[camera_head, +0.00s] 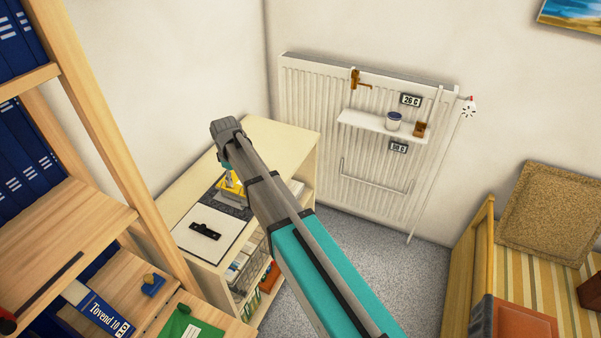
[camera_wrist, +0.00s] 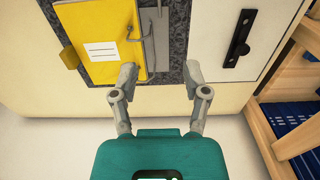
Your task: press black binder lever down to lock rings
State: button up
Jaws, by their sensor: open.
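An open binder lies on top of a low cream cabinet. Its white panel (camera_wrist: 228,65) carries a black strip-like fitting (camera_wrist: 240,38) with a small round knob, apparently the lever; it also shows in the head view (camera_head: 205,231). On the left are a yellow sheet or folder (camera_wrist: 103,40) with a white label and bent metal rings (camera_wrist: 140,30) beside it, over dark speckled grey. Whether the rings are closed is unclear. In the head view, my arm hides the gripper.
The cream cabinet (camera_head: 262,140) has open shelves with files below. A wooden shelf unit (camera_head: 60,215) with blue binders stands close on the left, at the right in the wrist view. A radiator (camera_head: 300,90) is on the back wall. Grey floor (camera_head: 350,260) is free between cabinet and bench.

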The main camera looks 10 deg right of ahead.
jog(key=shift+r+p, duration=2.4)
jog(key=shift+r, duration=0.3)
jog(key=s+d+r+m+p, duration=0.3)
jog(key=s+d+m, duration=0.1)
jog(key=s+d, duration=0.4)
jog(key=s+d+r+m+p, duration=0.2)
jog(key=s+d+r+m, duration=0.1)
jog(key=s+d, duration=0.6)
jog(key=shift+d+m+p, duration=0.4)
jog(key=shift+d+m, duration=0.15)
jog(key=shift+m, duration=0.25)
jog(key=shift+f, duration=0.1)
jog(key=s+d+f+m+b, duration=0.2)
jog(key=s+d+f+b, duration=0.1)
jog(key=s, duration=0.1)
jog(key=shift+s+f+b, duration=0.3)
